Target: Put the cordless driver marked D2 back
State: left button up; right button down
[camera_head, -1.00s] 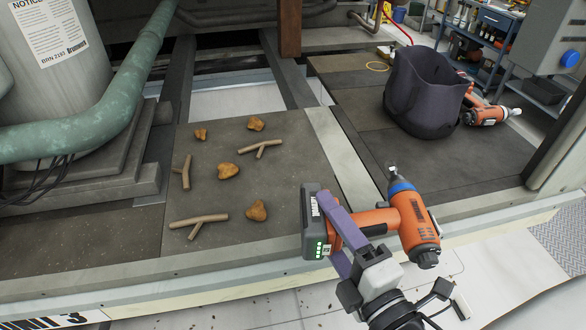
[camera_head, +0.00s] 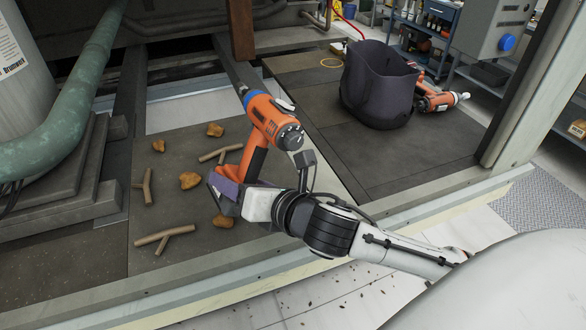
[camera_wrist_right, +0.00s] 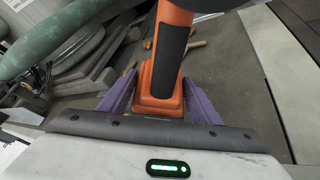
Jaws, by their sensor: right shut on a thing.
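An orange and black cordless driver (camera_head: 268,122) is held by my right gripper (camera_head: 230,184), which is shut on its lower handle. The driver is raised over the deck panel, its blue-collared nose pointing to the back left. In the right wrist view, the purple fingers (camera_wrist_right: 157,95) stand on both sides of the orange handle base (camera_wrist_right: 160,84). A second orange driver (camera_head: 432,101) lies on the deck to the right of a dark open bag (camera_head: 376,88). I cannot read a D2 mark on either driver. My left gripper is not in view.
Several brown lumps (camera_head: 190,180) and forked sticks (camera_head: 165,236) lie on the left deck panel. A green pipe (camera_head: 70,135) and a grey tank (camera_head: 22,85) stand at the left. A post (camera_head: 242,32) rises at the back. Deck between the bag and front rail is clear.

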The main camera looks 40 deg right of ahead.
jog(key=w+d+r+n+h, duration=0.1)
jog(key=w+d+r+h, duration=0.15)
jog(key=d, duration=0.65)
jog(key=w+d+r+n+h, duration=0.2)
jog(key=w+d+h, duration=0.15)
jog(key=d, duration=0.45)
jog(key=shift+g+y, duration=0.4)
notch_tip(320, 180, down, 10)
jog(key=shift+r+b, duration=0.2)
jog(key=shift+b, duration=0.4)
jog(key=c, duration=1)
grip_release()
jog(key=shift+f, duration=0.25)
jog(key=o, duration=0.4)
jog(key=shift+s, duration=0.1)
jog(key=shift+r, duration=0.1)
jog(key=shift+m, duration=0.3)
jog(key=v, duration=1.2)
